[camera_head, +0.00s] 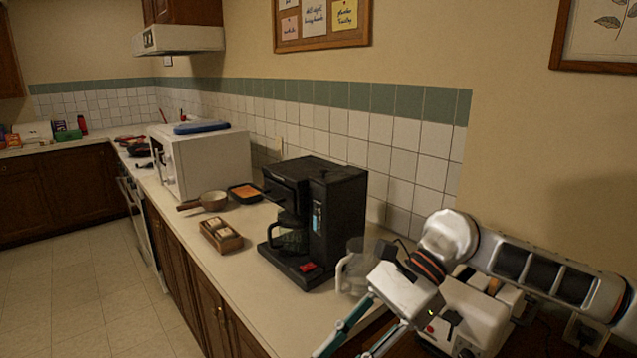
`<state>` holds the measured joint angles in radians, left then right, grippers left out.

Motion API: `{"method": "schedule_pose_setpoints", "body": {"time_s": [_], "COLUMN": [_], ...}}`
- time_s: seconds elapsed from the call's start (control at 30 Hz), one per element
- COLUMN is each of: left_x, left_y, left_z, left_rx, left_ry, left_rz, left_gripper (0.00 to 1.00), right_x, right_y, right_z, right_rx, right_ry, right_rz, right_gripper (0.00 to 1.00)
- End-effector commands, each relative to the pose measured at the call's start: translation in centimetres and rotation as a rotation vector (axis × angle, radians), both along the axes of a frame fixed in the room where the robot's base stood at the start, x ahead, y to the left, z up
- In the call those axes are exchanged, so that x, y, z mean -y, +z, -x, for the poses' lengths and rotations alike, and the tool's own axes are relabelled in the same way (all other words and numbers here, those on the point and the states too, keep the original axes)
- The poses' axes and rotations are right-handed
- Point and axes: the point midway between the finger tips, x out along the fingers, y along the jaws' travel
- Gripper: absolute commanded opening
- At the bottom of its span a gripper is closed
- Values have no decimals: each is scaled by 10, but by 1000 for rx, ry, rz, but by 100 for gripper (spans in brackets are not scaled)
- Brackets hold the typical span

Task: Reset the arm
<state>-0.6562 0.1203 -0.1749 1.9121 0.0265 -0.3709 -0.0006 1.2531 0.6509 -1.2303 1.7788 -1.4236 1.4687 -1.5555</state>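My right arm (540,272) comes in from the right, over the near end of the counter. Its gripper (348,345) points down and left at the bottom edge. Its finger links show with a gap between them, but the fingertips are cut off by the frame, so I cannot tell how far it is open. No held object shows. A clear jug with a pale handle (345,275) stands just behind the gripper, partly hidden by it. My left gripper is not in view.
A black coffee maker (335,215) stands left of my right arm. A white toaster (470,310) sits beneath the arm. Farther along the counter are a wooden box (221,236), a pan (213,200), a dark tray (245,193) and a white microwave (200,162). The floor at left is clear.

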Motion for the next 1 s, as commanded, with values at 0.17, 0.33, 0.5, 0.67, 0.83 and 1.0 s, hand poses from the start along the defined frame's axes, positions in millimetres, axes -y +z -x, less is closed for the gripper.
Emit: {"method": "schedule_pose_setpoints", "body": {"time_s": [0.17,0.33,0.5,0.67,0.83,1.0], "left_x": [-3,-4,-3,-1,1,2], "left_y": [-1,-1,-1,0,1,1], "left_z": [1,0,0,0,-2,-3], "left_rx": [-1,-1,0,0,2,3], "left_ry": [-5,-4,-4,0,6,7], "left_rz": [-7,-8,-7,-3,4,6], "left_gripper": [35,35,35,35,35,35], "right_x": [-58,-88,-92,-73,-32,24], "right_y": [11,32,41,27,-25,-112], "right_z": [22,19,-6,-43,-81,-97], "right_rx": [-307,-638,-998,-1375,-1804,-2238], "right_ry": [-140,-306,-485,-674,-888,-1112], "right_rz": [-239,-439,-610,-762,-909,-1052], "right_gripper": [26,26,26,26,26,26]}}
